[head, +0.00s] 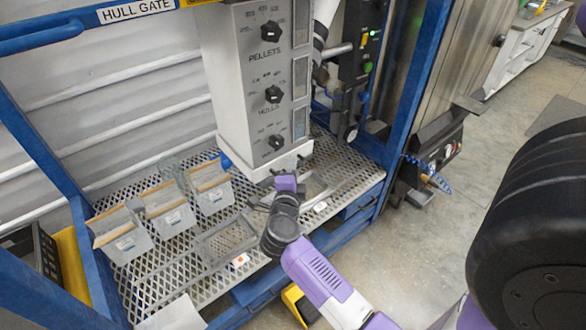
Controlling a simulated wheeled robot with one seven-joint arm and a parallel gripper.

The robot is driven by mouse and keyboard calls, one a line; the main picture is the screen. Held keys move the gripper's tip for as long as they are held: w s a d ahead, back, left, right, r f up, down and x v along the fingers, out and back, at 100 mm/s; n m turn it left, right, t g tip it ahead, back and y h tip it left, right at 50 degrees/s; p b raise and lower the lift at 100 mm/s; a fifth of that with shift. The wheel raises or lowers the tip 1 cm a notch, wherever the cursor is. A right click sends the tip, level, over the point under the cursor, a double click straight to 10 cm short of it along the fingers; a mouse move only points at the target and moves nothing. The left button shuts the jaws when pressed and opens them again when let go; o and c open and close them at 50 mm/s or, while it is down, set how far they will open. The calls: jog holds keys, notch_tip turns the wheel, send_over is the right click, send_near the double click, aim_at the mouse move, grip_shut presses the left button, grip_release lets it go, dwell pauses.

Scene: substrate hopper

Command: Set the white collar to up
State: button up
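The white collar (289,160) appears to be the pale square band around the bottom of the grey hopper column. It hangs just above the perforated metal deck. My gripper (283,176) is right below and in front of the collar's lower edge, close to it. I cannot tell whether they touch. The fingers are small and dark here, so whether they are open or shut does not show. My wrist hides part of the deck under the collar.
The column's front has several black knobs (273,95). Three open grey bins (168,211) stand on the deck (151,285) to the left. Blue frame posts (406,85) bound the deck. A control box (360,60) is at the right. Clear floor (440,235) lies further right.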

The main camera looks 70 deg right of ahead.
jog(key=shift+d, duration=0.1)
grip_shut()
dwell(1.4)
